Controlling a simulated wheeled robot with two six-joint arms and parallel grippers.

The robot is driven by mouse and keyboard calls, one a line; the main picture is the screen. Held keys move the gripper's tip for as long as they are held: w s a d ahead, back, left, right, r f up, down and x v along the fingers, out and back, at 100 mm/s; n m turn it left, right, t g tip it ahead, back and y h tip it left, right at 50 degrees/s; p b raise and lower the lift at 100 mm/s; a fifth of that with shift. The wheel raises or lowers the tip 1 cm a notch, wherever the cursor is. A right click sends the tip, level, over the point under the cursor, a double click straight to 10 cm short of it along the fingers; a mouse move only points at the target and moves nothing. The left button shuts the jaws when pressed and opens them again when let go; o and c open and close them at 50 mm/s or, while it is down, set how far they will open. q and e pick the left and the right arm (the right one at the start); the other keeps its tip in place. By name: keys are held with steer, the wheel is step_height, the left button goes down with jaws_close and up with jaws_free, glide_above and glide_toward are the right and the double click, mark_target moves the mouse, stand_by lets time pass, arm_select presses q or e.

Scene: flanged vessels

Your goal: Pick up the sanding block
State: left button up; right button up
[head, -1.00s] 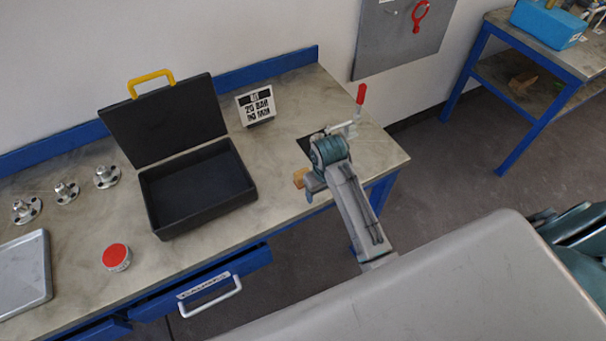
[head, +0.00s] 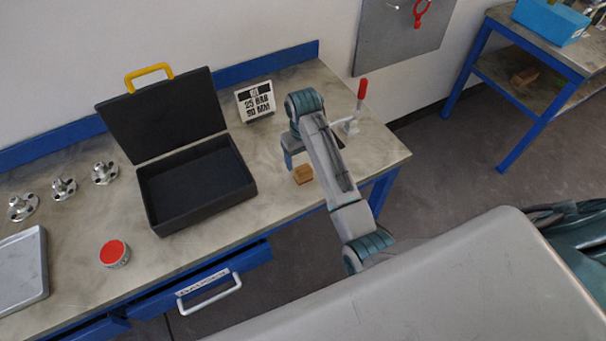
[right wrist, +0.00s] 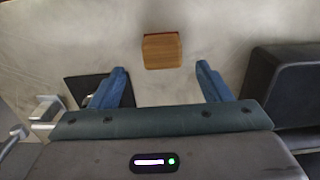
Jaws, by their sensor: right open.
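The sanding block (head: 303,174) is a small tan wooden block on the bench near its front edge, right of the black case. In the right wrist view the block (right wrist: 162,51) lies beyond the fingertips, roughly centred between them, with a thin red edge on its far side. My right gripper (right wrist: 161,80) is open and empty, its two blue fingers apart. In the head view the right gripper (head: 288,160) hangs above the bench just behind and left of the block, partly hidden by its arm. My left gripper is not in view.
An open black case (head: 196,185) stands left of the block. A red-lidded tin (head: 114,254), several metal flanges (head: 64,189) and a grey tray (head: 24,268) are further left.

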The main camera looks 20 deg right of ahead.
mark_target(303, 168)
steer(key=f+p, duration=0.2)
steer(key=f, duration=0.2)
steer(key=shift+s+a+f+p, duration=0.1)
steer(key=shift+s+f+p, duration=0.2)
steer(key=shift+f+p, duration=0.1)
steer(key=shift+w+f, duration=0.1)
steer(key=shift+f, duration=0.3)
steer(key=c, duration=1.1)
steer(key=shift+r, duration=0.15)
steer(key=shift+r+b, duration=0.3)
steer(key=shift+r, duration=0.05)
step_height(303, 168, up, 6)
steer(key=shift+r+b, duration=0.15)
steer(key=shift+b, duration=1)
steer(key=shift+r+p, duration=0.55)
steer(key=shift+r, duration=0.9)
